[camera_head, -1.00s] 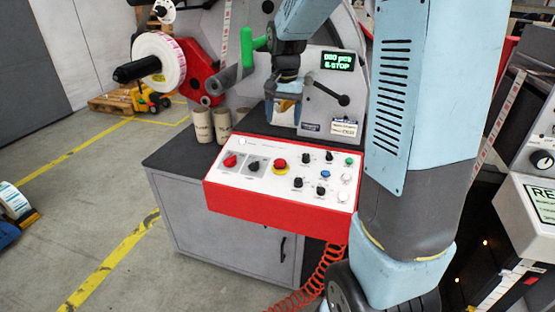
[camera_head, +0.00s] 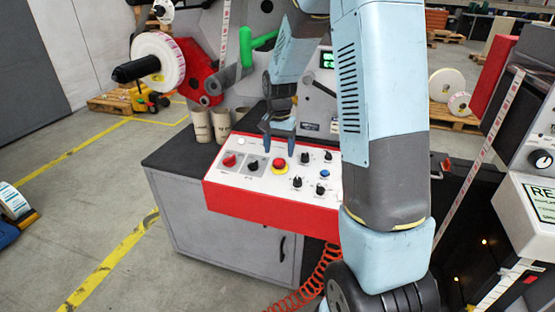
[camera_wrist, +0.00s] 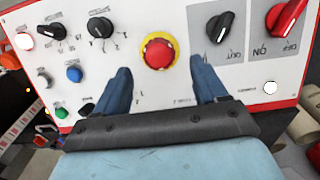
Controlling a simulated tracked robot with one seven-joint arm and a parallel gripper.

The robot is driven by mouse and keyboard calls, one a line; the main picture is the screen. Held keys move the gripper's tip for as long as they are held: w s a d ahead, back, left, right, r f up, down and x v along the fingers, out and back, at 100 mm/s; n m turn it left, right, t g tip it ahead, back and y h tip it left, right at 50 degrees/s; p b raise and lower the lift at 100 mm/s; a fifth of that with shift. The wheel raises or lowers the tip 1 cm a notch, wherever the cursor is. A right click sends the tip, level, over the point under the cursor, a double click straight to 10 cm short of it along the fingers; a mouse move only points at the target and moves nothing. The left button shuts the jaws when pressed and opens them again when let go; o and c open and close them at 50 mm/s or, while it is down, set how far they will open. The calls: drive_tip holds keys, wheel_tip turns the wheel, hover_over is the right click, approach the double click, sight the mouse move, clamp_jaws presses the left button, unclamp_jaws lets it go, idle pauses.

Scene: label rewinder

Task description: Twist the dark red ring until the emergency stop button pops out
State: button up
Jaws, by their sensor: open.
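The emergency stop button (camera_head: 279,163) is a dark red mushroom head on a yellow base, set in the white face of the red control box (camera_head: 262,207). In the wrist view the button (camera_wrist: 158,54) lies beyond and between the fingertips, nearer the far side of the panel. My gripper (camera_head: 279,144) hangs above the panel, just behind the button in the head view. In the wrist view my gripper (camera_wrist: 163,80) is open, its two blue fingers apart and holding nothing. I cannot tell a ring apart from the button head.
A black selector knob (camera_wrist: 219,27) and a red switch (camera_wrist: 286,20) stand to the right of the button in the wrist view. A black knob (camera_wrist: 100,27) and a blue button (camera_wrist: 74,74) stand left. Cardboard cores (camera_head: 201,124) stand behind the panel.

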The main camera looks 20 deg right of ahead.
sight(279, 159)
drive_tip(key=shift+f, duration=2.2)
drive_tip(key=shift+c, duration=0.5)
